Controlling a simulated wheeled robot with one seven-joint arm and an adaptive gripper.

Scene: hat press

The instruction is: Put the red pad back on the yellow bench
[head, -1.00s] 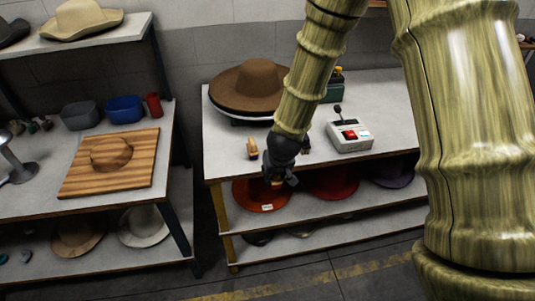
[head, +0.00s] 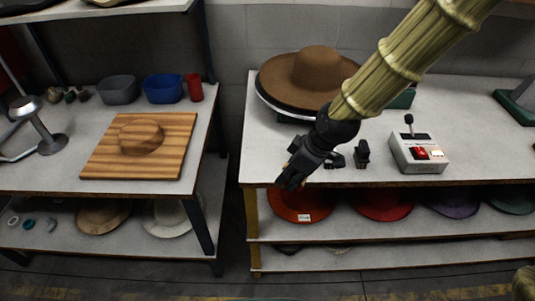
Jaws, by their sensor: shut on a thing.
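My gripper (head: 290,180) points down and left at the front edge of the bench with yellow legs (head: 262,160), near its left end. Its fingers are dark and look closed. What they hold is too small and too covered by the fingers to make out. I cannot pick out the red pad for certain in this view. An orange-red hat (head: 303,204) lies on the shelf just below the gripper.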

